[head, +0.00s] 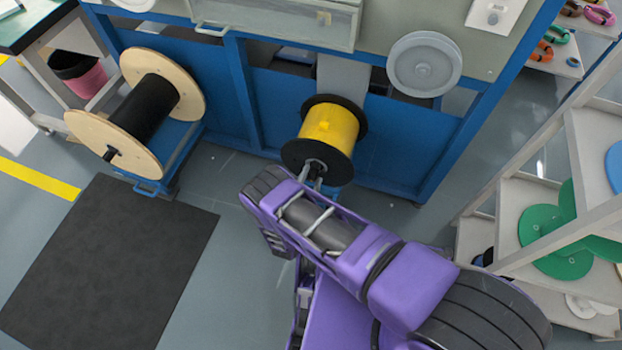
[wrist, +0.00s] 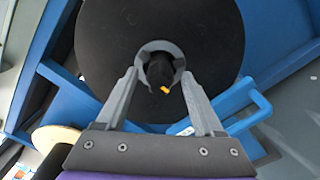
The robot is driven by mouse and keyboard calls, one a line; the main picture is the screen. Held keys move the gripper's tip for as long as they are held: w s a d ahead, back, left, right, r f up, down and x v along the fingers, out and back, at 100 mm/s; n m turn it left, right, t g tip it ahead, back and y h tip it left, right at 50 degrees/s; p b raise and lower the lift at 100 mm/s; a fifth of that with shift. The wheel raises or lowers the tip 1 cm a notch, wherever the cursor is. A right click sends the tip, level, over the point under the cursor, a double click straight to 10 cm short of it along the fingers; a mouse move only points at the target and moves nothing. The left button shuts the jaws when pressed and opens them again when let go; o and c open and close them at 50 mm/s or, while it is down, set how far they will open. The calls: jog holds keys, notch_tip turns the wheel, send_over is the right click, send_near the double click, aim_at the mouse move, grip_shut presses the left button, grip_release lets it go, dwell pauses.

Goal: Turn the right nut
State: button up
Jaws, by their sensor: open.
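The right nut (wrist: 160,46) shows in the wrist view as a grey ring around a dark shaft end, at the centre of a black spool flange (wrist: 205,30). A small orange mark shows just below the shaft end. My gripper (wrist: 158,75) is open, with one finger on each side of the nut; I cannot tell whether they touch it. In the head view the yellow-wound spool (head: 330,124) has black flanges, and my gripper (head: 313,168) is at its near flange. The nut is not clear there.
A blue frame (head: 395,165) stands behind the spool. A blue tube handle (wrist: 262,103) lies right of my gripper in the wrist view. A wooden spool with black cable (head: 143,108) stands to the left. Shelves (head: 590,150) stand right. A dark mat (head: 110,265) lies on open floor.

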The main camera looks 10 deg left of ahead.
grip_shut()
